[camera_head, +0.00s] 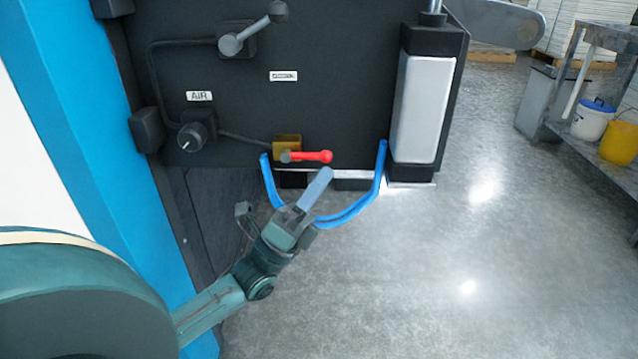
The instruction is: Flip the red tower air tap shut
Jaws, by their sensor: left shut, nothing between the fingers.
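The red air tap handle (312,156) lies about level, pointing right from its brass valve body (287,143) on the lower part of the dark tower panel (340,115). A thin dark pipe runs into the valve from the left. My left gripper (322,178) is shut and empty. Its fingertips are just below the right end of the red handle in the picture. I cannot tell whether they touch it. My right gripper is not in view.
A blue hose (345,216) loops below the tap, behind my left gripper. A black knob (192,137) by the AIR label (199,96) and a grey lever (252,32) sit on the panel. A silver cylinder (422,110) stands right.

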